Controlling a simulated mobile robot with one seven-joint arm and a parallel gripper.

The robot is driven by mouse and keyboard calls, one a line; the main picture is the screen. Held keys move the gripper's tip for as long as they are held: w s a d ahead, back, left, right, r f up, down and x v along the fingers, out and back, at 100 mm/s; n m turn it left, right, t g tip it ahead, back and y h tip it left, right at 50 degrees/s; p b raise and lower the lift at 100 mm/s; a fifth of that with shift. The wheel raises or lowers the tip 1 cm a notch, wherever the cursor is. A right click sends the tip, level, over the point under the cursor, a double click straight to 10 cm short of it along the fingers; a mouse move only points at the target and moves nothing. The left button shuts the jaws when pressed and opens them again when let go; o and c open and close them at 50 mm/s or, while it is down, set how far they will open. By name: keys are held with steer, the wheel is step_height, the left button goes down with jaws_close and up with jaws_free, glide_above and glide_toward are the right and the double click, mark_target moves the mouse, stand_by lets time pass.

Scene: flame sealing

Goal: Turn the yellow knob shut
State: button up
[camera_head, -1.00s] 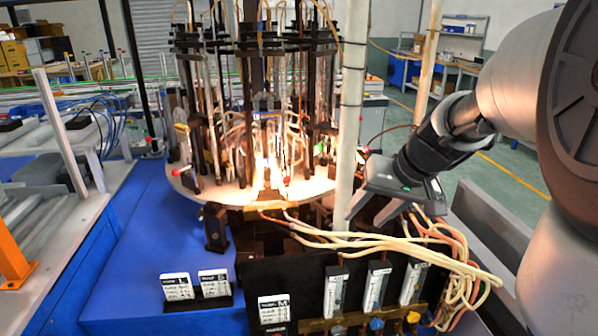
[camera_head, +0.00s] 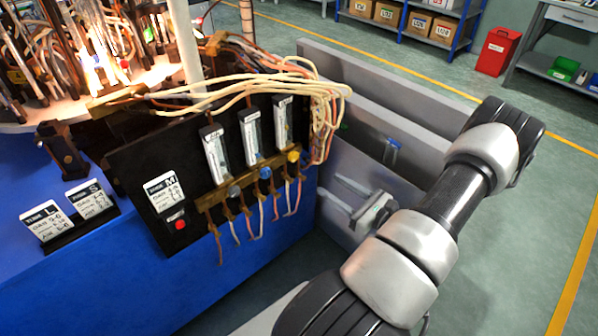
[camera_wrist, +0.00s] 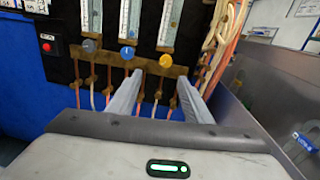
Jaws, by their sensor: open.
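The yellow knob (camera_head: 293,156) is the rightmost of three knobs, below the right flowmeter tube on the black panel (camera_head: 140,160). The wrist view shows the yellow knob (camera_wrist: 166,60) just beyond my fingertips, closer to the right one. My gripper (camera_wrist: 160,77) is open and empty, its two grey fingers pointing at the panel. The blue knob (camera_wrist: 127,52) is left of it, near the left fingertip, and the grey knob (camera_wrist: 89,45) is farther left. In the head view my gripper (camera_head: 334,189) is right of the panel, partly hidden by my arm.
Cream and orange hoses (camera_head: 240,85) run over the panel's top and down its right side. Thin tubes hang below the knobs. A grey bin wall (camera_head: 400,95) stands close on the right. A red button (camera_head: 180,225) is on the panel's left part.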

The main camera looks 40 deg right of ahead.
steer(key=f+m, duration=0.1)
steer(key=h+b, duration=0.1)
steer(key=b, duration=0.1)
glide_toward(295, 158)
steer(key=w, duration=0.8)
steer(key=shift+w+a+f, duration=0.25)
steer(key=shift+a, duration=0.05)
steer(key=c, duration=1.1)
steer(key=shift+o, duration=0.2)
